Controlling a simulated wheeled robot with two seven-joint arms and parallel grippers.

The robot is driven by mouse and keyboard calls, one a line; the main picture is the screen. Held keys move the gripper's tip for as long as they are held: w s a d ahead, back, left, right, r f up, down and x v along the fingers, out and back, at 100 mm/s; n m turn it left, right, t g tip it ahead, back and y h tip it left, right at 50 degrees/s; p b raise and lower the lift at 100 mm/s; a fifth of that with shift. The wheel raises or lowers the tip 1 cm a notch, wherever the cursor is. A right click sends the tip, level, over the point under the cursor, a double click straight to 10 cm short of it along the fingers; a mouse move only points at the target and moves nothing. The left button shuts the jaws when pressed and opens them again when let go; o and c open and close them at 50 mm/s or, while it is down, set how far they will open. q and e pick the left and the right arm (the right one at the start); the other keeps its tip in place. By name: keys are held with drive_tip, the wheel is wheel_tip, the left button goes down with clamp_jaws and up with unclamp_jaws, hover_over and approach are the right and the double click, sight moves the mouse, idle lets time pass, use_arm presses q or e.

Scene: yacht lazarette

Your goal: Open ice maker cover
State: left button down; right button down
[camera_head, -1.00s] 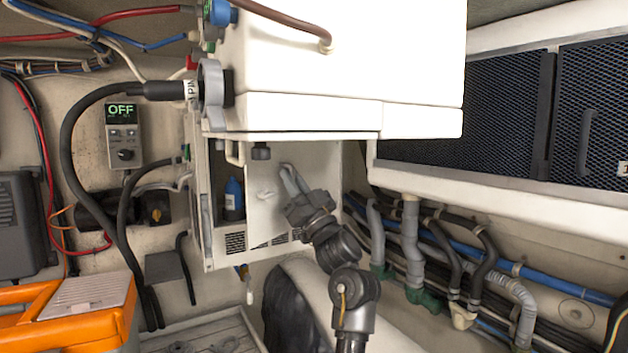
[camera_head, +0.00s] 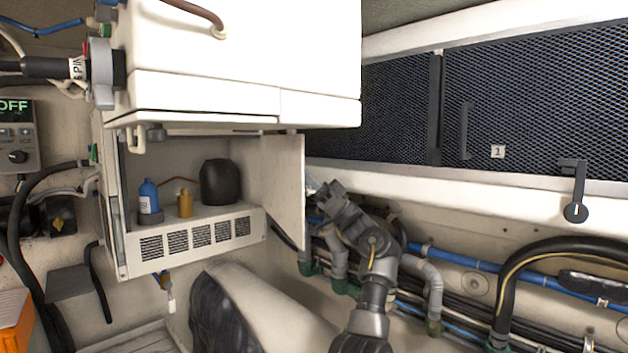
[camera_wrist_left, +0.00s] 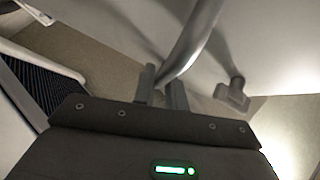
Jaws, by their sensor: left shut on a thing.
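The ice maker (camera_head: 190,240) is a white box with dark vent slots along its lower front, under a larger white cabinet. Its white cover (camera_head: 284,180) stands swung out at the right side of the opening, and the interior shows. My left gripper (camera_head: 318,190) is at the cover's outer face, on the right of the panel. In the left wrist view, the fingers (camera_wrist_left: 162,88) are shut on a curved grey handle (camera_wrist_left: 190,45) on a pale panel. In the head view the handle is mostly hidden by the cover and gripper. My right gripper is not in view.
Inside stand a blue bottle (camera_head: 149,197), a small yellow bottle (camera_head: 185,204) and a dark round container (camera_head: 220,182). Grey pipes (camera_head: 425,280) and a blue hose (camera_head: 520,274) run along the wall behind my arm. Mesh doors (camera_head: 530,110) are at upper right.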

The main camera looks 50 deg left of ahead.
use_arm(q)
drive_tip(key=shift+w+r, duration=0.25)
drive_tip(key=shift+w, duration=0.25)
drive_tip(key=c, duration=1.8)
unclamp_jaws()
drive_tip(key=shift+c, duration=0.2)
drive_tip(key=o, duration=0.3)
drive_tip(key=shift+s+a, duration=0.15)
drive_tip(key=shift+a, duration=0.05)
drive_tip(key=shift+o, duration=0.2)
drive_tip(key=b+v, duration=0.5)
drive_tip(key=v, duration=0.6)
drive_tip(key=shift+s, duration=0.1)
